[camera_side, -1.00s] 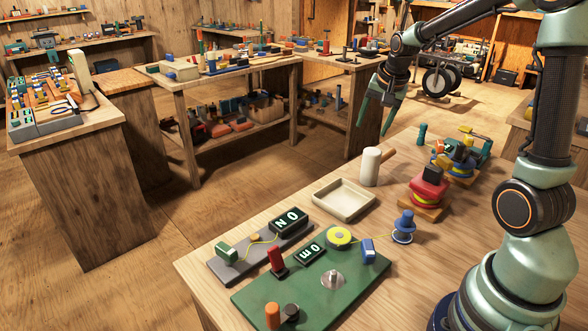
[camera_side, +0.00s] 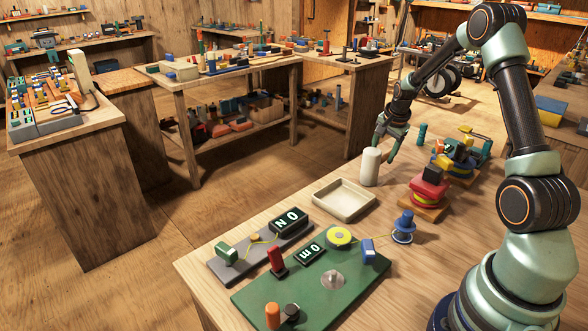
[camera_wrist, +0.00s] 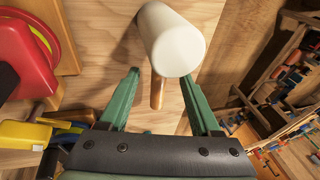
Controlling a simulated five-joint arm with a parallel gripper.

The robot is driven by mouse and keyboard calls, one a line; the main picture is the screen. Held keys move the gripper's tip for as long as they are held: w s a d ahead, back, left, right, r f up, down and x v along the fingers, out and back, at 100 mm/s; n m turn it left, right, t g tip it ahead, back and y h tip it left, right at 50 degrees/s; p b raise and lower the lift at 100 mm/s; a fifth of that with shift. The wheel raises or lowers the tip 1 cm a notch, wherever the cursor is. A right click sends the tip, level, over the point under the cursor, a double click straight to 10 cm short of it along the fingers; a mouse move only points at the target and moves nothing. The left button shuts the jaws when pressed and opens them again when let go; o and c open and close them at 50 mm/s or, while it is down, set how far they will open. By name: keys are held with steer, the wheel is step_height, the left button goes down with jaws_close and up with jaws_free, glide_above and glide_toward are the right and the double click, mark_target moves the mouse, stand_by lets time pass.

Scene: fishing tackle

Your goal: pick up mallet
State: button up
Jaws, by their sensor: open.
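The mallet has a white cylindrical head (camera_side: 371,167) standing upright on the workbench, behind the shallow tray. In the wrist view its head (camera_wrist: 172,40) is at the top centre and its wooden handle (camera_wrist: 157,92) runs down between my fingers. My gripper (camera_side: 387,140) is just behind the mallet head and hides the handle in the side view. In the wrist view my gripper (camera_wrist: 160,80) is open, with one green finger on each side of the handle and gaps between them. The mallet is not held.
A shallow cream tray (camera_side: 319,193) lies in front of the mallet. A red device on a wooden base (camera_side: 421,209) stands close to its right and shows in the wrist view (camera_wrist: 50,50). A blue spool (camera_side: 403,226) and a green board (camera_side: 252,297) are nearer the front.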

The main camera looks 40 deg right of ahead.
steer(key=shift+x, duration=2.65)
steer(key=shift+a, duration=0.1)
jaws_close()
